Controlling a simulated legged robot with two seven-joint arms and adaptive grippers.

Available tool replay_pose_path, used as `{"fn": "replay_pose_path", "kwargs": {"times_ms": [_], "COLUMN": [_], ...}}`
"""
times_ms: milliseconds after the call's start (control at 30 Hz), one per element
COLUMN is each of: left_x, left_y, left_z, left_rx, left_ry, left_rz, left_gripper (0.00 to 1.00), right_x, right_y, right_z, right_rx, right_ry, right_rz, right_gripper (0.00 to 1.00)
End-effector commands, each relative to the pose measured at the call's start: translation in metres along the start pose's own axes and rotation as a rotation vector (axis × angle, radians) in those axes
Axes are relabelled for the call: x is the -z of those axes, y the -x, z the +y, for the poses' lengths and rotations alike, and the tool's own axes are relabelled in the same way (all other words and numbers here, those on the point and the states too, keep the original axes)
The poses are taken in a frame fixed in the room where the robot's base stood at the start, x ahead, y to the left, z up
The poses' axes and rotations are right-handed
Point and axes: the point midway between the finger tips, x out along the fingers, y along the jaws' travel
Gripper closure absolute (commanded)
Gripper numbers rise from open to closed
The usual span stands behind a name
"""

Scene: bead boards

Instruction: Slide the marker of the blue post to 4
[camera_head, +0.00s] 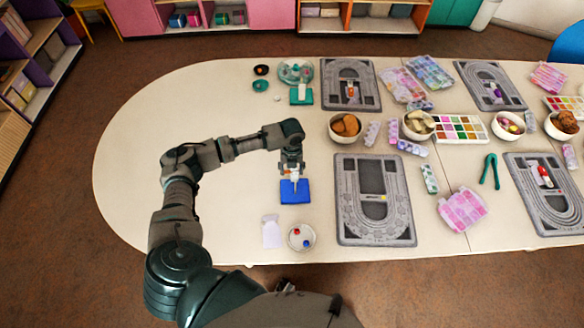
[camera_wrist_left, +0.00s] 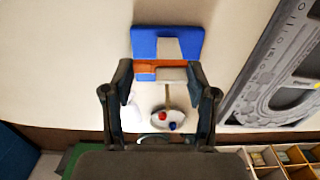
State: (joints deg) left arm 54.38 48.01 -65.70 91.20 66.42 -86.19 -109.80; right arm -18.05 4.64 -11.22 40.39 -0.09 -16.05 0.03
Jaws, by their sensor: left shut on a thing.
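The blue post has a flat blue base (camera_head: 295,191) on the table and a pale upright that rises from it. Its blue base also shows in the wrist view (camera_wrist_left: 145,42). An orange marker (camera_wrist_left: 146,67) sits around the pale upright, above the base. My left gripper (camera_head: 291,166) is over the blue base, pointing down. In the wrist view its fingers (camera_wrist_left: 161,76) are on either side of the orange marker and shut on it. Any scale numbers on the upright are too small to read. My right gripper is not in view.
A white dish (camera_head: 301,237) with red and blue pieces and a white card (camera_head: 271,231) lie nearer me. A grey bead board (camera_head: 346,228) is to the right. A teal stand (camera_head: 301,99) is farther back. The table's left part is clear.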

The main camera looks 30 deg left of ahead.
Motion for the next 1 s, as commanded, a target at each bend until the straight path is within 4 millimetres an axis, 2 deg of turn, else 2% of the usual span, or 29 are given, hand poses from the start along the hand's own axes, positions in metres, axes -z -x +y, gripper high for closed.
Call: {"fn": "replay_pose_path", "kwargs": {"times_ms": [1000], "left_x": [0.000], "left_y": [-0.033], "left_z": [0.000], "left_rx": [-0.001], "left_ry": [0.001], "left_rz": [-0.001], "left_gripper": [0.74], "right_x": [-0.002], "right_y": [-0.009], "right_z": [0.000], "right_rx": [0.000], "right_ry": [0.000], "right_rz": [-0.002], "right_gripper": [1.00]}}
